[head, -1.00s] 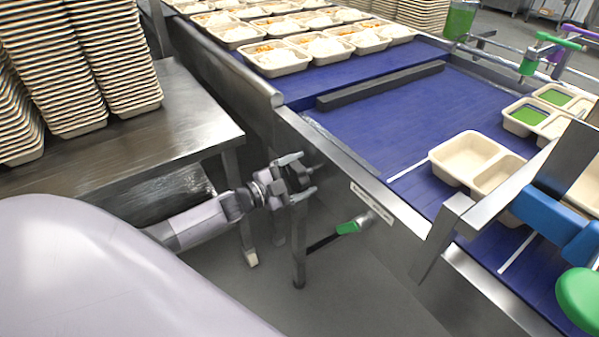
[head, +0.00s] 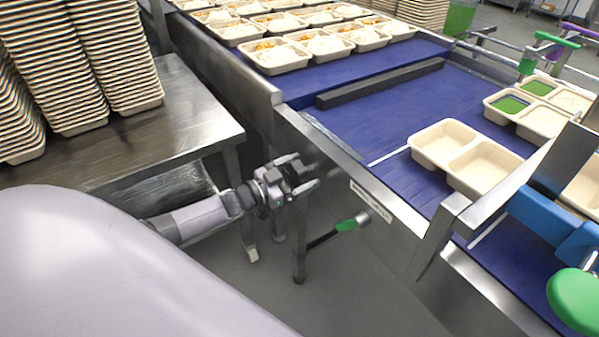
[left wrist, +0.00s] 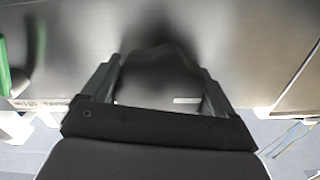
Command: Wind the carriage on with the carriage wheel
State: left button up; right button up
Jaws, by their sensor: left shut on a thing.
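My left gripper (head: 298,176) is at the side wall of the conveyor. Its fingers close around a dark round part, which I take to be the carriage wheel; in the left wrist view the wheel (left wrist: 160,78) is a dark, blurred shape between the two fingers. The gripper hides much of it in the head view. On the blue belt (head: 350,120), an empty beige two-compartment tray (head: 447,142) lies to the right of the wheel. My right gripper is not in view.
Filled trays (head: 270,58) stand at the back. Tray stacks (head: 110,60) stand on a steel table (head: 175,125) at left. A blue block (head: 545,222) and green knob (head: 578,300) are at right.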

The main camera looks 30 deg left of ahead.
aim_at(291, 177)
pick_arm(q)
jog(key=shift+a+f, duration=0.1)
jog(key=shift+a, duration=0.05)
jog(key=o, duration=0.8)
jog(key=shift+s, duration=0.15)
jog(key=shift+p+v, duration=0.3)
jog(key=shift+v, duration=3.15)
